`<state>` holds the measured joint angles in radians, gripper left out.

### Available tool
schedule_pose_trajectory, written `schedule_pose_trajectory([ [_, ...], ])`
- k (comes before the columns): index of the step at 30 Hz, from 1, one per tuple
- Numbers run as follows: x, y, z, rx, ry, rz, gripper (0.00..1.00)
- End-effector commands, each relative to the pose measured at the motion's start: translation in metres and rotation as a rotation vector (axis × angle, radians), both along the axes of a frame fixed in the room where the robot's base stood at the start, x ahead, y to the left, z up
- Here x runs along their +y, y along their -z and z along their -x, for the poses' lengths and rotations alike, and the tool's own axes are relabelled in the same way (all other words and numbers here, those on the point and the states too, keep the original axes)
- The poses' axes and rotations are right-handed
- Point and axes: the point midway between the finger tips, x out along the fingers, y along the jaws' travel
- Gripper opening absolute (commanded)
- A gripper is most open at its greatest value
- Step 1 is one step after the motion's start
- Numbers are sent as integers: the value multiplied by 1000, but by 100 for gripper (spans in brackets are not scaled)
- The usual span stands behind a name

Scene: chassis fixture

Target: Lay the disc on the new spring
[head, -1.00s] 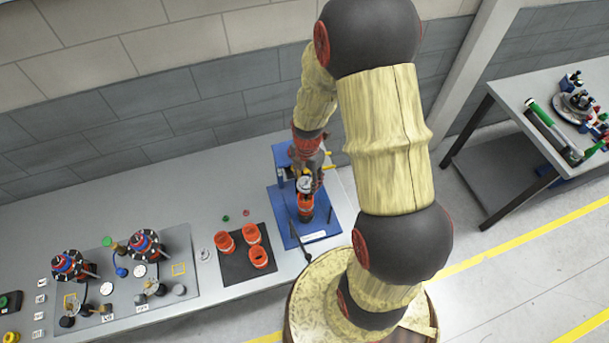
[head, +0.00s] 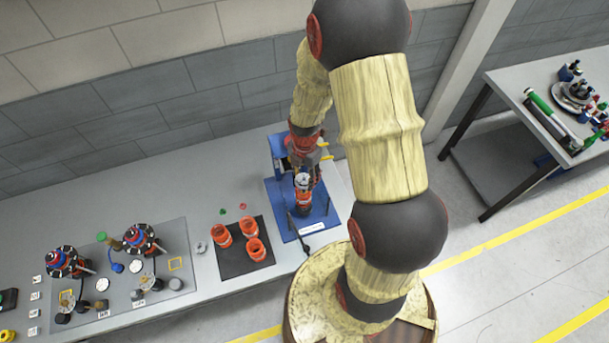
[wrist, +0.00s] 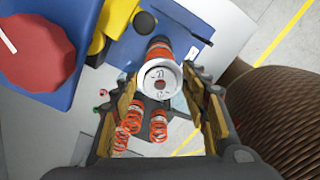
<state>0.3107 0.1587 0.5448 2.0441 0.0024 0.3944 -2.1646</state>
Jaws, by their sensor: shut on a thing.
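The disc (wrist: 160,82) is pale and round with a small hole in its middle. In the wrist view it lies between the fingertips of my gripper (wrist: 163,88), which is shut on it. In the head view my gripper (head: 304,172) points down over the blue mat, with the disc (head: 302,181) below it. An orange-red spring (head: 303,198) stands upright on the mat directly under the disc. It also shows behind the disc in the wrist view (wrist: 160,48). I cannot tell whether disc and spring touch.
Several orange springs stand on a black mat (head: 233,268) to the left. A blue stand (head: 279,148) is behind my gripper. Thin dark rods flank the spring on the blue mat (head: 322,226). A grey board (head: 200,284) with two assemblies lies further left.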

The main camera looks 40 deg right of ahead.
Motion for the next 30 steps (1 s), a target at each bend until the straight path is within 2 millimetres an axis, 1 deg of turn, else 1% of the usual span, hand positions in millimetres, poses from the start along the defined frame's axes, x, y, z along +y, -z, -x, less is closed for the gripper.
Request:
schedule_pose_trajectory([
  [13, 0, 1, 0, 0, 0, 0, 17],
  [27, 0, 22, 0, 1, 0, 0, 17],
  [30, 0, 24, 0, 0, 0, 0, 17],
])
